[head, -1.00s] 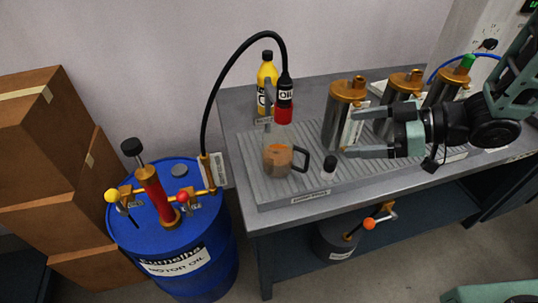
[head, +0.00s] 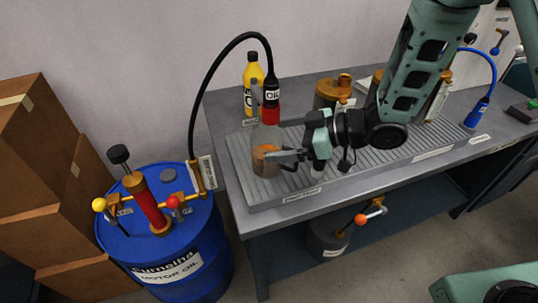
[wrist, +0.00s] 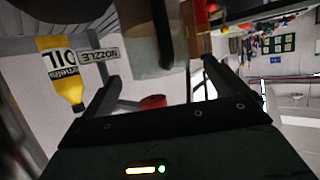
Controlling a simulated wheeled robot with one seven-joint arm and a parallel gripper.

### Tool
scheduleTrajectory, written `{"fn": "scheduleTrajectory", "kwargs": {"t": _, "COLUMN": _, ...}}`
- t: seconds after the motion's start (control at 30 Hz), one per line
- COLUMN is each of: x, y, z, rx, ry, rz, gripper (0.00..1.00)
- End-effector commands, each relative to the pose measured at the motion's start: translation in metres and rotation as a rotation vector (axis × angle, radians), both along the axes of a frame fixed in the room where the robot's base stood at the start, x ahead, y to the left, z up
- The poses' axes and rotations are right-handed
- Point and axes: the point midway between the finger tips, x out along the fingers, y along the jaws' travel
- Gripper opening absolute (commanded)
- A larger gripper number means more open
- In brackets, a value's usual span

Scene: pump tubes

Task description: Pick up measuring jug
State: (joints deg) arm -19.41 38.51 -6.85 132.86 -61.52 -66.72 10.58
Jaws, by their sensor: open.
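The measuring jug (head: 262,169) is clear, with orange-brown liquid inside. It stands upright on the ribbed tray under the red-tipped oil nozzle in the head view. My gripper (head: 277,159) is open at the jug's right side, level with its handle, and partly covers it. In the wrist view the jug's clear wall (wrist: 138,50) and dark handle (wrist: 162,35) show ahead, with the handle between the two open fingers (wrist: 160,85). Contact between fingers and handle cannot be told.
The black-hosed oil nozzle (head: 271,95) hangs just above the jug. A yellow oil bottle (head: 252,78) stands behind. The ribbed tray (head: 238,160) lies on the grey bench. A blue drum (head: 185,240) with pump stands to the left.

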Motion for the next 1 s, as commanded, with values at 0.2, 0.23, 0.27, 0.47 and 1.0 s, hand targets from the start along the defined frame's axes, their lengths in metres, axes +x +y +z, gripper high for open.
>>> {"fn": "scheduleTrajectory", "kwargs": {"t": 0.2, "x": 0.008, "y": 0.028, "z": -0.012, "rx": 0.000, "ry": 0.001, "rz": 0.003, "gripper": 0.97}}
{"fn": "scheduleTrajectory", "kwargs": {"t": 0.23, "x": 0.009, "y": 0.030, "z": -0.013, "rx": 0.000, "ry": 0.001, "rz": 0.002, "gripper": 0.97}}
{"fn": "scheduleTrajectory", "kwargs": {"t": 0.27, "x": 0.009, "y": 0.031, "z": -0.013, "rx": 0.001, "ry": 0.002, "rz": 0.001, "gripper": 0.97}}
{"fn": "scheduleTrajectory", "kwargs": {"t": 0.47, "x": 0.010, "y": 0.033, "z": -0.014, "rx": 0.002, "ry": 0.001, "rz": -0.001, "gripper": 0.97}}
{"fn": "scheduleTrajectory", "kwargs": {"t": 1.0, "x": 0.010, "y": 0.032, "z": -0.013, "rx": 0.001, "ry": 0.001, "rz": 0.000, "gripper": 0.31}}
